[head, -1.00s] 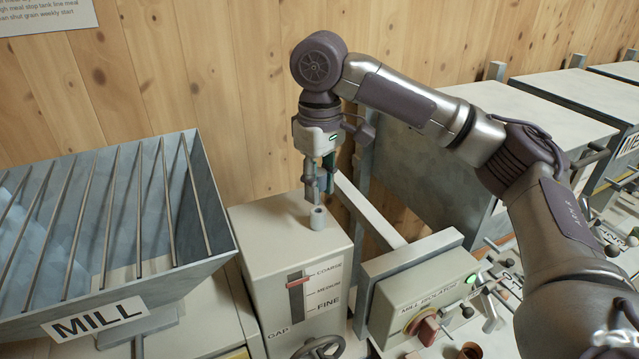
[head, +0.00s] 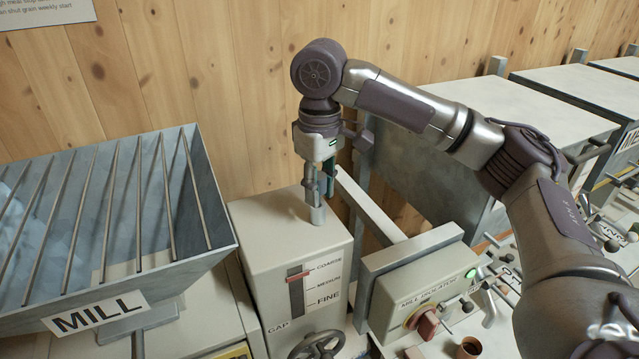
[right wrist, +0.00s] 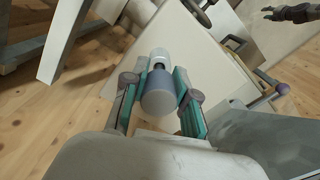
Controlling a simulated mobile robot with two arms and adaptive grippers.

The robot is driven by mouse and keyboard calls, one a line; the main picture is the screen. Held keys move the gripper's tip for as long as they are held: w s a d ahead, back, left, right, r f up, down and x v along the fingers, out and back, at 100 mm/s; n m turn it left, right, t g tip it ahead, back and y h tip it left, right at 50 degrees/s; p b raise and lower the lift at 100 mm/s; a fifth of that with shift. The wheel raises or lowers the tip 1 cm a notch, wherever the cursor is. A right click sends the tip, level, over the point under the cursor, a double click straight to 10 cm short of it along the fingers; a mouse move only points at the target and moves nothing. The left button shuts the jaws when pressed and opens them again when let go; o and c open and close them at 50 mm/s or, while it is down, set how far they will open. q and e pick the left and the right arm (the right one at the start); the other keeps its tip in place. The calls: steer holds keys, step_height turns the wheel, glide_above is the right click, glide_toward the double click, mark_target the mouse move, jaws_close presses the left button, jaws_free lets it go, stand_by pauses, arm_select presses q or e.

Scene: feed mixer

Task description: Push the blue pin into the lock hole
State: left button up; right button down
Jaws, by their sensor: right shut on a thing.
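The blue pin (right wrist: 158,94) is a blue-grey cylinder, seen end-on in the right wrist view. My right gripper (right wrist: 158,100) is shut on it, with one teal-lined finger on each side. Beyond the pin, its darker, thinner part meets the pale round collar of the lock hole (right wrist: 159,56). In the head view my right gripper (head: 319,186) points down over the collar (head: 317,214) on top of the mill's gap box. The pin's lower end is at the collar; its depth inside is hidden. My left gripper (right wrist: 283,12) shows small in the right wrist view, its fingers apart.
The gap box (head: 295,250) has a slider scale and a handwheel (head: 318,345) on its front. The barred mill hopper (head: 205,258) stands to the left. The mill isolator (head: 420,290) with its red knob is to the right. A wooden wall is behind.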

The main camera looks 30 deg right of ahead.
mark_target(320, 176)
steer(key=shift+f, duration=0.75)
steer(key=c, duration=0.8)
jaws_free()
step_height(320, 176, up, 12)
steer(key=shift+f, duration=0.1)
